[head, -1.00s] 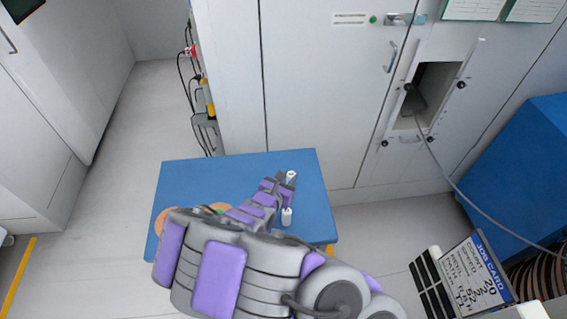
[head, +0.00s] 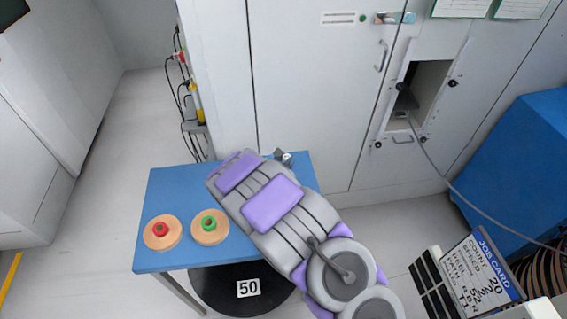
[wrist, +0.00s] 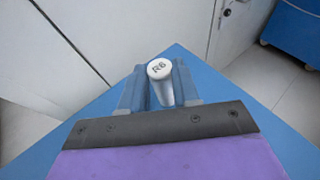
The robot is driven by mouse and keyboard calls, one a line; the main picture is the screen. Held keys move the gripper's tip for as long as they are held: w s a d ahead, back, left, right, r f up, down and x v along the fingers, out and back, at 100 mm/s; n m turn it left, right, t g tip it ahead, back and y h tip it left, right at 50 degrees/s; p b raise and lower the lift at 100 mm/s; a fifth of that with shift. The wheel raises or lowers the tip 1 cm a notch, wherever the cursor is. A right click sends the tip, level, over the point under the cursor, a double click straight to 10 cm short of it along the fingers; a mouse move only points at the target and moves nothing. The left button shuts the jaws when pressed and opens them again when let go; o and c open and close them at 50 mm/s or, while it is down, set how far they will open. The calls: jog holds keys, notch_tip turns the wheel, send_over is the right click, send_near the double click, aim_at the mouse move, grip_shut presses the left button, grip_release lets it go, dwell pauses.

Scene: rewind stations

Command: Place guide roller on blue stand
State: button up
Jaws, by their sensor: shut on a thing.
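The guide roller (wrist: 166,90) is a white cylinder marked R6, standing roughly upright in the wrist view. My gripper (wrist: 160,92) is shut on it, with a finger on each side. The blue stand (head: 180,183) is the blue-topped table in the head view; its top also shows under the gripper in the wrist view (wrist: 95,125). My gripper (head: 284,157) is over the stand's far right part, mostly hidden by my arm. I cannot tell whether the roller's lower end touches the top.
Two wooden discs, one with a red core (head: 150,240) and one with a green core (head: 199,234), lie on the stand's left. A black round thing labelled 50 (head: 215,285) is below. White cabinets (head: 300,90) stand close behind. A job card (head: 482,272) is at right.

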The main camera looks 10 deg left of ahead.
jog(key=shift+d, duration=0.35)
jog(key=o, duration=0.7)
jog(key=shift+a+f, duration=0.1)
jog(key=shift+f, duration=0.05)
jog(key=o, duration=0.3)
jog(key=shift+a, duration=0.2)
jog(key=shift+o, duration=0.2)
jog(key=shift+d, duration=0.15)
